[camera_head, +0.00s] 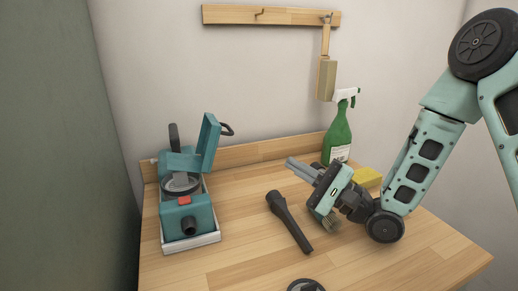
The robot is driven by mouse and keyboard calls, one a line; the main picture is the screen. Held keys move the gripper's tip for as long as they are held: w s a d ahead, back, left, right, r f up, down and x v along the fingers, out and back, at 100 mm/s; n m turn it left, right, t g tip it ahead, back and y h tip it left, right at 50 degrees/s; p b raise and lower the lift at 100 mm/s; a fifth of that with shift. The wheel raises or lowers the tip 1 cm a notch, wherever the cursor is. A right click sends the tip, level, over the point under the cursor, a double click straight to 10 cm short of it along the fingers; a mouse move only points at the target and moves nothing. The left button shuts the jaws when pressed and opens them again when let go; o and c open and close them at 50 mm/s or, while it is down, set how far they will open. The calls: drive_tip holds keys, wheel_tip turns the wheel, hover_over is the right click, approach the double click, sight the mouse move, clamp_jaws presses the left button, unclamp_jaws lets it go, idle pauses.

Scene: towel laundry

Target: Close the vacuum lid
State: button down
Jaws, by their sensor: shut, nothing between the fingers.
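The teal vacuum (187,217) sits in a shallow white tray (208,239) at the left of the wooden table. Its lid (208,143) stands raised and nearly upright at the right rear of the body. A round dark part (180,184) shows in the open body, and a red button (184,200) is at the front. My gripper (290,162) is shut and empty, above the table to the right of the vacuum. Its fingers point left toward the lid, with a clear gap between them.
A dark nozzle (289,222) lies mid-table below my gripper. A brush (327,221), a yellow sponge (367,177) and a green spray bottle (340,130) are at the right. A dark round part (305,286) lies at the front. The table between vacuum and nozzle is clear.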

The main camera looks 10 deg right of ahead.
sight(215, 143)
drive_tip(key=s+a+r+p+x, duration=0.1)
drive_tip(key=s+p+x, duration=0.1)
drive_tip(key=x, duration=1)
drive_tip(key=shift+a+p, duration=0.25)
drive_tip(key=shift+p, duration=0.6)
drive_tip(key=shift+s+r, duration=0.1)
drive_tip(key=shift+r, duration=0.05)
